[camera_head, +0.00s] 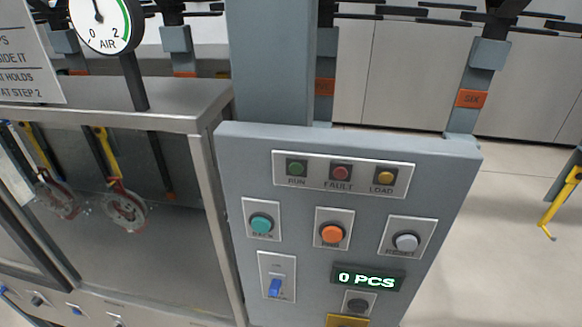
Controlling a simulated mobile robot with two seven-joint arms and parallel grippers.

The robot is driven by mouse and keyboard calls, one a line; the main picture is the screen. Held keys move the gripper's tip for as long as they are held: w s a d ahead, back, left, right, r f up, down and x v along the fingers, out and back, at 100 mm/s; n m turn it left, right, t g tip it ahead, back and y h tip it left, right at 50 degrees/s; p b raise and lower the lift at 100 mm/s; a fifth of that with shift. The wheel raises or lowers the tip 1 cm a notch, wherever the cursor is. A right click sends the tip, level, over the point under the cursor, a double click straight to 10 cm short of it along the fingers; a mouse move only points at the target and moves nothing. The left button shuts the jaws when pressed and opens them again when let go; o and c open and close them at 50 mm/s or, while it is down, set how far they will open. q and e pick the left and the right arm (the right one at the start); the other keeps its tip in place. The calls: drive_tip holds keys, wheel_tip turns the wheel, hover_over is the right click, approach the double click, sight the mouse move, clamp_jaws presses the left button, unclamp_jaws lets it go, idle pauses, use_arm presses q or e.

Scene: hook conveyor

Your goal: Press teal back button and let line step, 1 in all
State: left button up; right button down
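The teal back button (261,224) sits on a pale plate at the left of the grey control panel (350,145), and its label reads BACK. Nothing touches or covers it. The line's overhead hangers (489,52) show at the top, one with an orange tag (471,98) that reads SIX. The counter display (368,277) reads 0 PCS. Neither of my grippers is in view.
Beside the teal button are an orange button (332,234) and a grey button (405,242). A blue switch (275,287) is below. A framed cabinet (205,170) with yellow hooks (107,150) stands left. An air gauge (103,20) stands above it. Open floor lies right.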

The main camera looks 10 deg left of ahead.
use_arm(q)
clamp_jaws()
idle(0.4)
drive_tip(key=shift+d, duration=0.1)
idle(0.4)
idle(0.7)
